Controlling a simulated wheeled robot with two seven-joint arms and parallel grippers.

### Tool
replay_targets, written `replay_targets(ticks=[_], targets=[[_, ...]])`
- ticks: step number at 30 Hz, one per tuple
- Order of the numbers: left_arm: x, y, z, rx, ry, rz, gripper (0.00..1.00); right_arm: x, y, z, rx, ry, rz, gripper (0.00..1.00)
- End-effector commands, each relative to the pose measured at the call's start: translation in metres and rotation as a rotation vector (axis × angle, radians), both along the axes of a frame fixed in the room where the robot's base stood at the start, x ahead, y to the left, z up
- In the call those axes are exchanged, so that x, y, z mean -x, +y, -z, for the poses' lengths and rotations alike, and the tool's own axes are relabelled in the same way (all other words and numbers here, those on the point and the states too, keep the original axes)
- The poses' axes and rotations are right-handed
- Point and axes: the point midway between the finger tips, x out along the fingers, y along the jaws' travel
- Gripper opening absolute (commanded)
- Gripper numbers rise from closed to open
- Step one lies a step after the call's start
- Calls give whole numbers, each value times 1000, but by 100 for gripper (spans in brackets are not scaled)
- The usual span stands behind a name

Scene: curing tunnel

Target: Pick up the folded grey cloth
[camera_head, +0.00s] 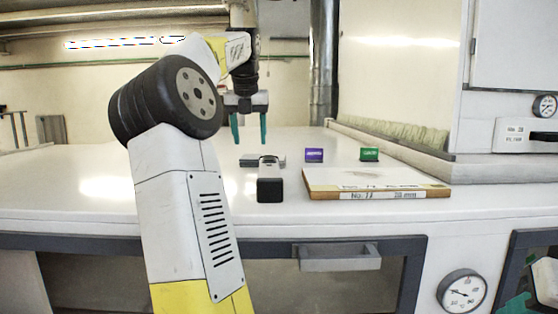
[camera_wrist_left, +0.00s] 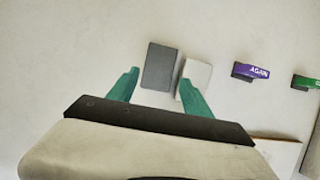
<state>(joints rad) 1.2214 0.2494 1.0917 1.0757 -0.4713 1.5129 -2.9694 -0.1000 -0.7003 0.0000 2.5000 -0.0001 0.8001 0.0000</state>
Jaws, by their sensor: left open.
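My left gripper (camera_head: 249,120) hangs over the white table, its two green fingers pointing down and apart, with nothing between them at their height. A pale flat piece (camera_wrist_left: 198,75) lies just right of the cloth, partly covered by the right finger.
The dark block with a pale top (camera_head: 270,189) stands in front of the cloth. A purple label (camera_head: 314,155) and a green label (camera_head: 369,154) stand to the right, behind a wood-edged board (camera_head: 376,180). The table left of the cloth is clear.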

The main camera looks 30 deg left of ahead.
Motion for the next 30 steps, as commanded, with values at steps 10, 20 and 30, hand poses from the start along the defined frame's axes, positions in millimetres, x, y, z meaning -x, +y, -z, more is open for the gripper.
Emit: replay_targets(ticks=[10, 20, 30], targets=[[-12, 8, 46, 1, 0, 0, 58, 0, 0, 0, 0, 0, 0, 36], [-16, 10, 54, 0, -2, -1, 58, 0, 0, 0, 0, 0, 0, 36], [-15, 10, 54, -1, -2, 0, 13, 0, 0, 0, 0, 0, 0, 36]])
